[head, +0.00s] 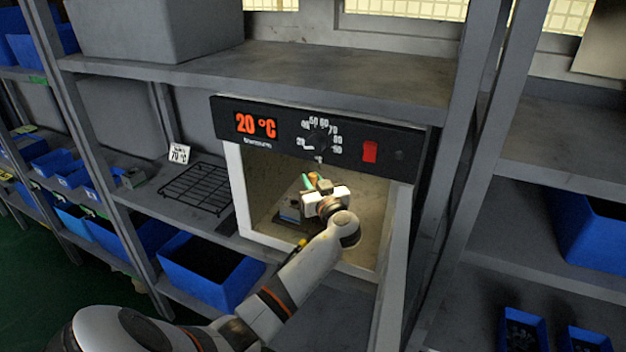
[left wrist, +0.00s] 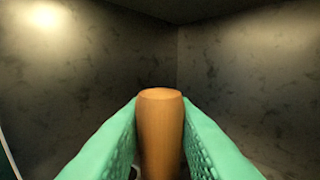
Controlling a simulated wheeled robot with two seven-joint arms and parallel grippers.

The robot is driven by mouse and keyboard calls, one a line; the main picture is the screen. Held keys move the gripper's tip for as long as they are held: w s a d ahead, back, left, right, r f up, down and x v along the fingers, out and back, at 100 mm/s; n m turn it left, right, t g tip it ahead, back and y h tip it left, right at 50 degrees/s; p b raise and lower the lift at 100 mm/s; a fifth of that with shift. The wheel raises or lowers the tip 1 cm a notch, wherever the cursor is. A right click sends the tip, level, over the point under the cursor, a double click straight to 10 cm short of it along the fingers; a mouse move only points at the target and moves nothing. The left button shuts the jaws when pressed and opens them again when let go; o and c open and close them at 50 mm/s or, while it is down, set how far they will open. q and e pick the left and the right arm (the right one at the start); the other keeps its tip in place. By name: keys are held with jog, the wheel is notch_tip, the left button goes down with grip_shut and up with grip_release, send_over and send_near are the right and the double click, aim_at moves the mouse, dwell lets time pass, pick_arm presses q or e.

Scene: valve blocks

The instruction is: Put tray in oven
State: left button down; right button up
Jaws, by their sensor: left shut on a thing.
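The oven (head: 317,140) stands on a grey shelf with its front open and its display reading 20 °C. My left gripper (head: 313,181) reaches inside the oven. Its green fingers are shut on an orange-brown rounded handle (left wrist: 160,130), centred between them in the left wrist view. In the head view my gripper and wrist hide most of the handle and what it joins. A small grey-blue thing (head: 289,214) shows low in the oven, left of my wrist; I cannot tell whether it is the tray or part of it. My right gripper is not in view.
The white oven door (head: 393,275) stands open at the right, beside my left arm. Blue bins (head: 210,275) stand below. Grey posts flank the bay.

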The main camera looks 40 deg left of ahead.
pick_arm(q)
jog(key=shift+r, duration=0.1)
jog(key=c, duration=1.6)
grip_release()
jog(key=shift+f+b, duration=0.25)
jog(key=shift+b, duration=0.05)
jog(key=o, duration=0.4)
jog(key=shift+d, duration=0.1)
jog(key=shift+r, duration=0.15)
jog(key=shift+r+p, duration=0.2)
jog(key=shift+p, duration=0.25)
jog(key=b+v, duration=0.2)
jog(key=v, duration=0.5)
jog(key=shift+s+d+f+b, duration=0.2)
jog(key=shift+b, duration=0.2)
